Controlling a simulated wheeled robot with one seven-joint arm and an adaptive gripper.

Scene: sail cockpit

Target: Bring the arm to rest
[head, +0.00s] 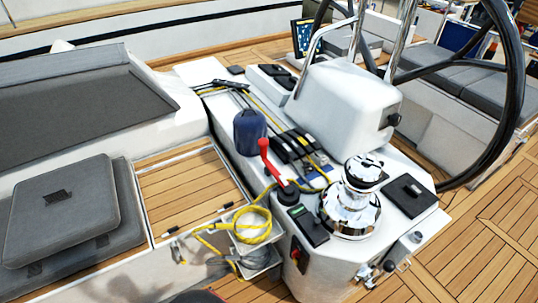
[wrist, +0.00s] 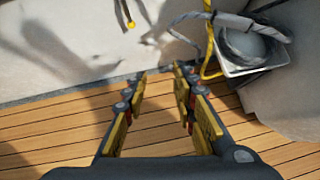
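My gripper (wrist: 160,77) shows in the wrist view with its two yellow-padded fingers spread apart. Nothing is between them. Behind the fingers are the teak deck boards (wrist: 60,135) and a pale cockpit wall (wrist: 70,45). My gripper cannot be made out in the head view; a shadow falls on the cockpit side at the lower left there.
A black steering wheel (head: 512,80) stands right.

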